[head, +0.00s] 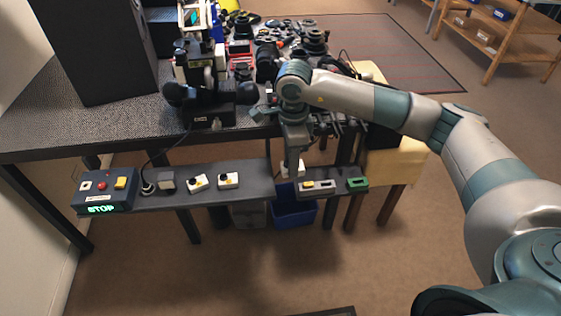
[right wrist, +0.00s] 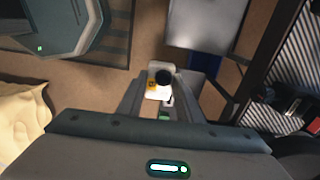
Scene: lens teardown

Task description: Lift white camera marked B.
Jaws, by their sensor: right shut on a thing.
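A small white camera (head: 293,171) is between the fingers of my right gripper (head: 292,165), which is shut on it. It hangs near the gap between the two grey shelf sections. In the right wrist view the white camera (right wrist: 160,79) shows a black round lens and a yellow patch, with brown floor around it. Its letter is too small to read. Two similar white cameras, one (head: 197,182) and another (head: 229,180), sit on the left shelf section. I cannot read their marks. My left gripper is not in view.
The grey shelf (head: 255,192) runs below the dark workbench (head: 60,125). A STOP box (head: 105,190) stands at its left end. A blue bin (head: 294,212) is beneath. The workbench is crowded.

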